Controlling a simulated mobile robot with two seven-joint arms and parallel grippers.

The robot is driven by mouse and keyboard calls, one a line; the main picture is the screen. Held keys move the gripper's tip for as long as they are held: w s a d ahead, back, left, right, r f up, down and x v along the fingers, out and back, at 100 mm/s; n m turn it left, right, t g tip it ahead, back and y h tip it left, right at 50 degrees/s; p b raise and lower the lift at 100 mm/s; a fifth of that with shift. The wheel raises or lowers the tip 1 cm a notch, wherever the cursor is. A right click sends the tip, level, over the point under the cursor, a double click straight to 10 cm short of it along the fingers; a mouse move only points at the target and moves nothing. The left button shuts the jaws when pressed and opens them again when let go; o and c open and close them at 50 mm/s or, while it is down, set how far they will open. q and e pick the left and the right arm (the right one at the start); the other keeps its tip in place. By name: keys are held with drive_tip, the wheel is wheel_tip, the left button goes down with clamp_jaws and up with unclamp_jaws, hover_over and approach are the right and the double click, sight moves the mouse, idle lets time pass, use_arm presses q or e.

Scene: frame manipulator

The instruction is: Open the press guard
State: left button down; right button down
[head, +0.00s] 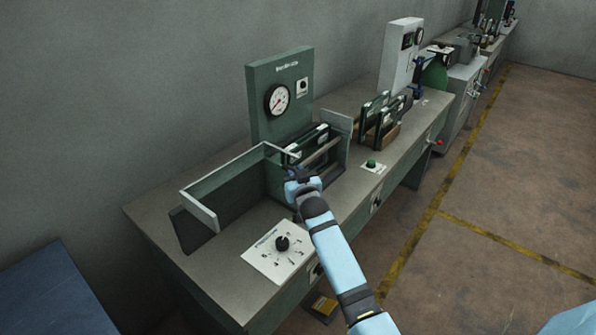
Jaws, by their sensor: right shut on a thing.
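The press is a green upright panel (263,75) with a round gauge (278,100), standing on the bench. A pale grey-green guard frame (225,172) reaches out to the left of the press, with an end flap at its left and a thin bar at its right end. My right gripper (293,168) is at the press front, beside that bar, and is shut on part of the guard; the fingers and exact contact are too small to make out. Dark bars and plates (308,143) sit inside the press behind the gripper. My left gripper is not in view.
A green button (371,163) is to the right. Framed parts stand in a wooden rack (386,133). The floor to the right is clear.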

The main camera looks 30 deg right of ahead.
drive_tip(key=shift+s+a, duration=0.1)
drive_tip(key=shift+a, duration=0.15)
drive_tip(key=c, duration=1.3)
unclamp_jaws()
drive_tip(key=shift+c, duration=0.2)
